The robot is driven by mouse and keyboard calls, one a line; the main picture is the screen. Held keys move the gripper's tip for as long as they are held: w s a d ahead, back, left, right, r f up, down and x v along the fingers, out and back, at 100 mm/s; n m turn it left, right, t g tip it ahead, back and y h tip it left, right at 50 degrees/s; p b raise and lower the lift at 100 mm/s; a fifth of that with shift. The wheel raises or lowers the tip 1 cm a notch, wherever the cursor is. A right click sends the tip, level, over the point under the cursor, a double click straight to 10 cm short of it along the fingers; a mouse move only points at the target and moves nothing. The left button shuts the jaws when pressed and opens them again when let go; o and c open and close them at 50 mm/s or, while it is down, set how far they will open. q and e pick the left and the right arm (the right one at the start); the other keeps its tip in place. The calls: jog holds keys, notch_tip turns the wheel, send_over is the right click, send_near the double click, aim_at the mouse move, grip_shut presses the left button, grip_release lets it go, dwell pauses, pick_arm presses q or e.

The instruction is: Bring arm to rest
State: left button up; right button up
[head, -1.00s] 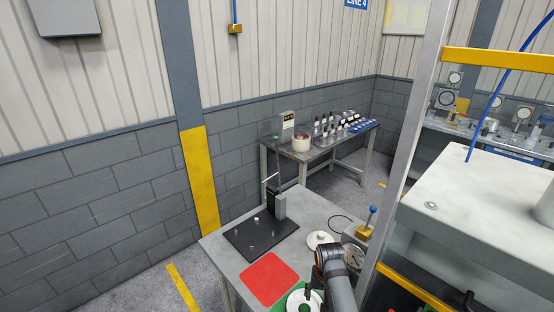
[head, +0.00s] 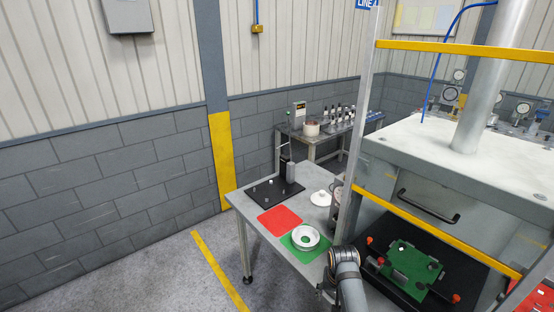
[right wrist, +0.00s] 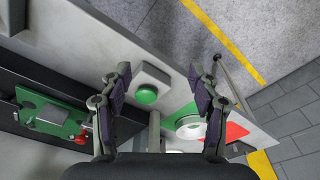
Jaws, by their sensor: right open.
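My right arm (head: 346,272) is low in the head view, in front of the table's right end and beside the press. Its gripper shows clearly in the right wrist view (right wrist: 160,78), with the two dark fingers wide apart and nothing between them. A white ring-shaped part (head: 305,237) lies on the green mat (head: 285,241) and is apart from my gripper. It also shows in the right wrist view (right wrist: 188,127), beyond the fingers. My left gripper is in neither view.
A red mat (head: 279,220) and a black plate with pegs (head: 245,205) lie on the grey table (head: 241,203). The press (head: 440,165) with its yellow bars stands close at right, holding a green fixture (head: 411,268). A green button (right wrist: 146,94) shows below my fingers.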

notch_tip(320, 180, down, 15)
jog(key=s+d+n+b, duration=0.1)
jog(key=s+b, duration=0.1)
jog(key=b, duration=0.1)
jog(key=s+d+f+n+b, duration=0.1)
jog(key=s+d+f+b, duration=0.1)
jog(key=s+f, duration=0.65)
jog(key=s+d+f+b, duration=0.25)
jog(key=s+f, duration=0.35)
jog(key=f, duration=0.5)
pick_arm(q)
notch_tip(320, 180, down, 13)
jog(key=b, duration=0.5)
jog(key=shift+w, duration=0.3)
pick_arm(e)
jog(key=s+d+f, duration=0.1)
jog(key=s+f, duration=0.4)
jog(key=s, duration=0.3)
jog(key=s+d+f+n, duration=0.1)
jog(key=s+f, duration=0.3)
jog(key=s, duration=0.4)
jog(key=s+d+f, duration=0.3)
jog(key=s+f, duration=0.2)
jog(key=s, duration=0.3)
jog(key=shift+d+f, duration=0.15)
jog(key=shift+f, duration=0.2)
